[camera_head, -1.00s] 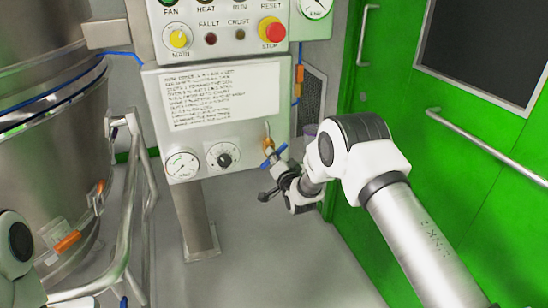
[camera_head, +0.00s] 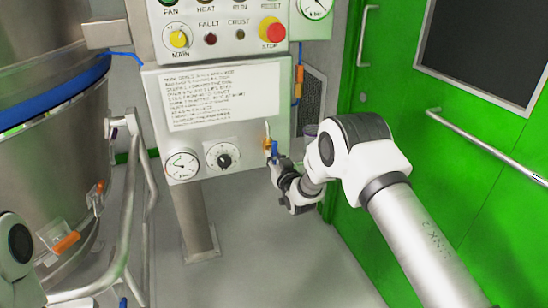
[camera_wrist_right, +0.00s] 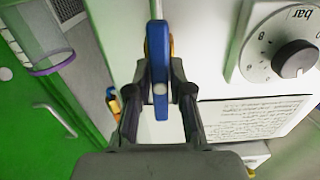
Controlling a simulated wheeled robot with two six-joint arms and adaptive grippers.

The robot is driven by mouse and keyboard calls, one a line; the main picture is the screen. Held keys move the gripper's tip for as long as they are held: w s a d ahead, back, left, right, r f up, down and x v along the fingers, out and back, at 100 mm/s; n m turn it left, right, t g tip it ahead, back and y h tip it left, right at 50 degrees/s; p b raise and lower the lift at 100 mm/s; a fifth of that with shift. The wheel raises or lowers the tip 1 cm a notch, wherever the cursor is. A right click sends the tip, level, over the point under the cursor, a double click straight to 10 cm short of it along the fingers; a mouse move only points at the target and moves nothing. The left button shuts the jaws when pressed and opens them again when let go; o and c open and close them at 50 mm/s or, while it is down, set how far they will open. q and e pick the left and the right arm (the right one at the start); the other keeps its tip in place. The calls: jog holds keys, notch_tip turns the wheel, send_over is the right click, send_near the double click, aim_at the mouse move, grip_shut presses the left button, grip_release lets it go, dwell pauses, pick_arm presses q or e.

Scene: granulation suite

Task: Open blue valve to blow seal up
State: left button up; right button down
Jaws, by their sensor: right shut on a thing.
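The blue valve handle (camera_head: 275,150) is at the lower right corner of the grey control panel, in line with its small pipe. It also shows in the right wrist view (camera_wrist_right: 158,45). My right gripper (camera_head: 277,164) is shut on the handle, with one finger on each side of it in the wrist view (camera_wrist_right: 159,85). The blue seal (camera_head: 52,101) shows as a thick, bulging band around the steel vessel at the left. The round pressure gauge (camera_head: 182,166) is on the panel's lower left. My left gripper is out of view.
A black knob (camera_head: 224,160) is left of the valve, below a printed instruction sheet (camera_head: 224,97). A red stop button (camera_head: 272,30) is above. Green doors (camera_head: 450,165) with rails stand close on the right. Steel railing (camera_head: 130,200) is beside the vessel.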

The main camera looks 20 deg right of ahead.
jog(key=shift+f+n, duration=0.1)
jog(key=shift+n, duration=0.2)
jog(key=c, duration=1)
grip_release()
jog(key=shift+c, duration=0.2)
jog(key=s, duration=1.2)
